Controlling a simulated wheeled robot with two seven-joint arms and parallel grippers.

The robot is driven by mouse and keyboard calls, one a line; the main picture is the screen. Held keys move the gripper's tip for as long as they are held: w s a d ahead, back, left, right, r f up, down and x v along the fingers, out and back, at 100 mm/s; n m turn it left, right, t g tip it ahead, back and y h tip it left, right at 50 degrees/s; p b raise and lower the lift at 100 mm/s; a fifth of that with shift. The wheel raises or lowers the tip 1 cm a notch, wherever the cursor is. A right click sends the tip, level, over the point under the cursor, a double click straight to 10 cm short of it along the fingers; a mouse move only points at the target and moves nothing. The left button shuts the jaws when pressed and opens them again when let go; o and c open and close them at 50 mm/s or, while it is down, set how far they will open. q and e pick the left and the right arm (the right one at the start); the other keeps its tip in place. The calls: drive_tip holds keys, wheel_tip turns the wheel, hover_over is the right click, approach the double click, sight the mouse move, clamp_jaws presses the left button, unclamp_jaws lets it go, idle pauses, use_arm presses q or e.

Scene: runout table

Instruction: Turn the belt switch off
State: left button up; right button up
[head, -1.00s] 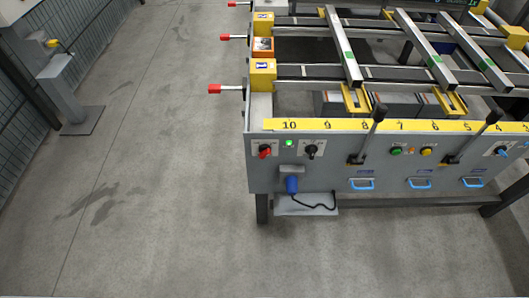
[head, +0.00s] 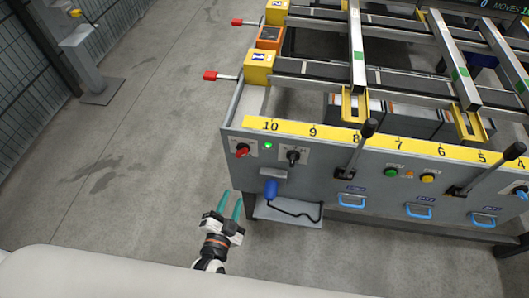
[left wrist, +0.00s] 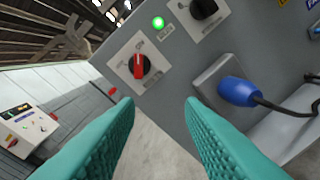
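A red rotary switch (head: 242,150) is on the left end of the grey front panel (head: 330,172). In the left wrist view the red switch (left wrist: 138,67) has a white label plate, with small lettering hard to read. A black rotary switch (head: 292,156) is to its right, also in the left wrist view (left wrist: 203,8). I cannot tell from the labels which is the belt switch. A lit green lamp (head: 268,145) is between them. My left gripper (head: 231,197) is open and empty, below and in front of the red switch, touching nothing. My right gripper is not in view.
A blue plug (head: 271,188) with a black cable is below the switches, over a small grey shelf (head: 288,213). Black levers (head: 368,128), push buttons and blue handles line the panel to the right. Red-tipped rods (head: 210,76) stick out left.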

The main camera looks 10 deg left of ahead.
sight(242, 155)
use_arm(q)
drive_tip(key=shift+t+y, duration=0.3)
drive_tip(key=shift+t, duration=0.2)
drive_tip(key=w+r, duration=0.1)
drive_tip(key=w, duration=0.3)
drive_tip(key=w+r, duration=0.1)
drive_tip(key=w, duration=0.3)
drive_tip(key=w+r, duration=0.1)
drive_tip(key=w, duration=0.4)
drive_tip(key=shift+d+r, duration=0.2)
drive_tip(key=shift+d, duration=0.05)
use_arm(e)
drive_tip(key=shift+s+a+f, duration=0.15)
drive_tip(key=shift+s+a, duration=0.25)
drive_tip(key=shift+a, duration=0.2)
use_arm(q)
drive_tip(key=shift+s, duration=0.1)
clamp_jaws()
